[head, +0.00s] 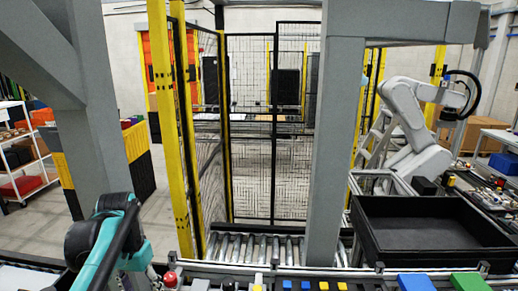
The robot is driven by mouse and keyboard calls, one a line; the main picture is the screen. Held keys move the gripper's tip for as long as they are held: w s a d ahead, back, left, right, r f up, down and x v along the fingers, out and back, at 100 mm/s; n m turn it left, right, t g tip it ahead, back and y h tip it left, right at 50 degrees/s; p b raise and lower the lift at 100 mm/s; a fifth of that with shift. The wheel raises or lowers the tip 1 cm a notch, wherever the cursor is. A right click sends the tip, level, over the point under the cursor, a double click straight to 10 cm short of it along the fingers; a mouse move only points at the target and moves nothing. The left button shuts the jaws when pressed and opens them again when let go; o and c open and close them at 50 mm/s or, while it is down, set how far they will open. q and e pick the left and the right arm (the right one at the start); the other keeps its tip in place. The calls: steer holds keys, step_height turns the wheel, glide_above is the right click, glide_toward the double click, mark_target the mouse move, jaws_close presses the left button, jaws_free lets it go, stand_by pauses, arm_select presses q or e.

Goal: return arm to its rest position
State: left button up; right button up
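A teal and black arm (108,243), which appears to be my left arm, shows at the lower left of the head view. My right arm and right gripper are not in view either.
Grey frame posts (334,150) stand close in front. A roller conveyor (262,248) runs behind the front ledge. A black tray (430,232) is at the right, with blue (416,283) and green (470,282) blocks before it. A white robot arm (415,125) stands behind.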

arm_select(q)
steer(key=s+d+f+t+b, duration=0.2)
steer(key=s+d+f+b, duration=0.1)
steer(key=f+b, duration=0.5)
steer(key=s+d+f+t+b, duration=0.2)
steer(key=f+b, duration=0.6)
steer(key=f, duration=0.7)
steer(key=s+d+f+n+t+b, duration=0.1)
steer(key=s+d+f+t+b, duration=0.2)
steer(key=f+b, duration=0.6)
step_height(320, 180, down, 3)
steer(key=shift+s+d+f, duration=0.15)
steer(key=shift+s+d, duration=0.9)
steer(key=shift+d, duration=0.2)
